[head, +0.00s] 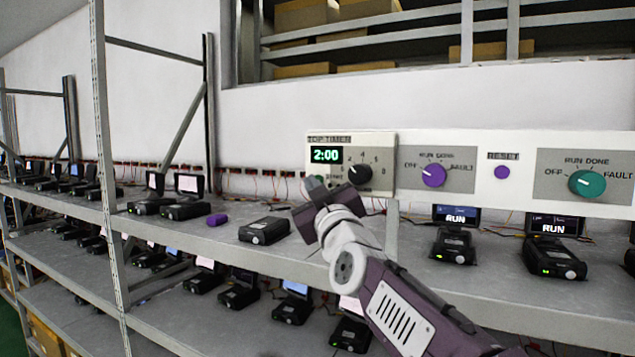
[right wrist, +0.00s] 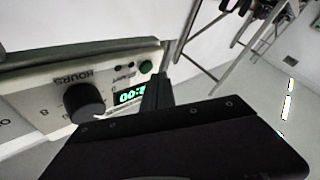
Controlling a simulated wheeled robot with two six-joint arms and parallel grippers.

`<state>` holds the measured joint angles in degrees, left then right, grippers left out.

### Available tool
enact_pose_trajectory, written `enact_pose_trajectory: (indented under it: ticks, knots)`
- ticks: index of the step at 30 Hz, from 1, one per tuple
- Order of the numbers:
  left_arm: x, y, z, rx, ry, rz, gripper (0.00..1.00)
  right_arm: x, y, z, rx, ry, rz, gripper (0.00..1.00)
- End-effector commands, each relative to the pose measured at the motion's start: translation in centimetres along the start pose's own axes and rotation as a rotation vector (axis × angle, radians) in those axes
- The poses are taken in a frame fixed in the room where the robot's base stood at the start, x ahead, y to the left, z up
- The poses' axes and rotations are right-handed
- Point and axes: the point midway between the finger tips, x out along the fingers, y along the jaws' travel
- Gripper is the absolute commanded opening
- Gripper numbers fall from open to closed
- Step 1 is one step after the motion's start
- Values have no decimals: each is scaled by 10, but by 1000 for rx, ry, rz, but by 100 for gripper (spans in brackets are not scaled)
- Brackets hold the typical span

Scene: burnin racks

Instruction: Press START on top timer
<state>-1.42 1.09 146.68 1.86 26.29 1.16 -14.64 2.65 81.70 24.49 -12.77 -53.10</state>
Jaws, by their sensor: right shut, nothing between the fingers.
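The top timer (head: 382,142) is a cream box on the upper rail; its green display (head: 326,155) reads 2:00. A dark knob (head: 364,173) sits to the right of the display. My right gripper (head: 316,184) is shut and empty, in front of the timer's lower left, covering most of the START area in the head view. In the right wrist view the timer (right wrist: 30,105) is upside down, with its knob (right wrist: 84,101), display (right wrist: 130,96) and green START button (right wrist: 146,67). The closed fingers (right wrist: 158,88) are beside the button; I cannot tell whether they touch it. My left gripper is not in view.
Right of the timer, the rail carries a purple knob (head: 433,175), a purple RESET button (head: 502,172) and a teal knob (head: 587,183). Black devices (head: 264,231) with wires stand on the shelf below. A metal upright (head: 110,160) rises at left.

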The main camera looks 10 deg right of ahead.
Motion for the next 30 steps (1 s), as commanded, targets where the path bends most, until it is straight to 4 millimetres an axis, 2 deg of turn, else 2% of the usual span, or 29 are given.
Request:
enact_pose_trajectory:
  ticks: [30]
  knots:
    - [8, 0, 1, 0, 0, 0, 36, 8, 6, 7, -1, 0, -1, 0]
